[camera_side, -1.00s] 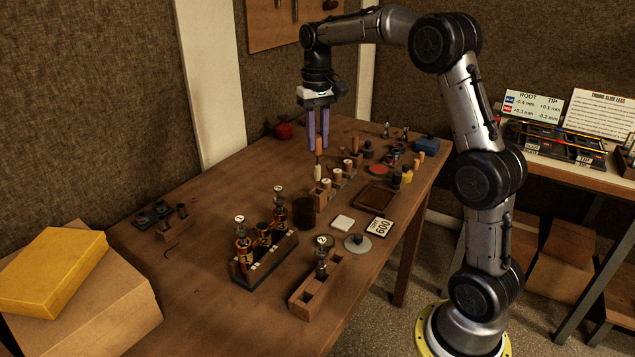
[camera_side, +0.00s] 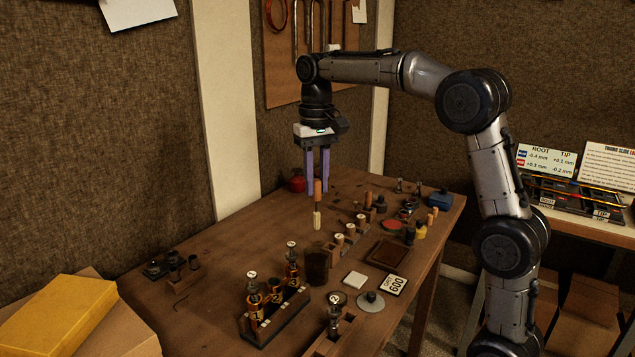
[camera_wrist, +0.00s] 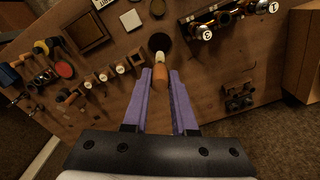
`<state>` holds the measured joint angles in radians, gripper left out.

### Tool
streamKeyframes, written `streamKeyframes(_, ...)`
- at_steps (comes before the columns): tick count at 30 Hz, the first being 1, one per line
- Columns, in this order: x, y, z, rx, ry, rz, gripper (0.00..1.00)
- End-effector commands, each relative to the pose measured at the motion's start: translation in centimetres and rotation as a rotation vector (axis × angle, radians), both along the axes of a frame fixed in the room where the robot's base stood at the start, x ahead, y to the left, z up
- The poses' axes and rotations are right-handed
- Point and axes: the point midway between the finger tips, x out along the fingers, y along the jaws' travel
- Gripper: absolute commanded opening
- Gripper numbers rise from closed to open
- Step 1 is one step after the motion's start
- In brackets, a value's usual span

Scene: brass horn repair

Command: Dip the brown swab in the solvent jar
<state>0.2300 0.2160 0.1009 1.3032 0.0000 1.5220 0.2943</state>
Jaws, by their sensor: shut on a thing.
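My gripper (camera_side: 318,188) has two purple fingers and is shut on the brown swab (camera_side: 317,205). The swab has an orange-brown handle and a pale cream tip; it hangs upright, tip down. It also shows between my fingertips in the wrist view (camera_wrist: 160,76). The solvent jar appears to be the dark brown open cylinder (camera_side: 316,266) on the table. The swab's tip appears above the jar in the side view, with a gap between them. In the wrist view the tip overlaps the near edge of the jar's dark mouth (camera_wrist: 159,40).
A rack with several small labelled pieces (camera_side: 350,232) stands right of the jar. A rack of brass valves (camera_side: 272,318) stands in front, left. A white square (camera_side: 355,279), a grit card (camera_side: 394,285) and a brown tray (camera_side: 388,253) lie to the right. The left table is mostly clear.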

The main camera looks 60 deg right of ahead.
Motion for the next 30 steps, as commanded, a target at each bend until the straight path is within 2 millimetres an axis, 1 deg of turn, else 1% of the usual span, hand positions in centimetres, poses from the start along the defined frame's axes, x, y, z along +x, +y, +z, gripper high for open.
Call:
streamKeyframes(4, 0.0, 0.0, -0.6, 0.0, 0.0, 0.0, 0.0)
streamKeyframes(8, 0.0, 0.0, -1.6, 0.001, 0.001, 0.0, 0.0)
streamKeyframes(30, 0.0, 0.0, -8.3, 0.001, 0.002, 0.0, 0.0)
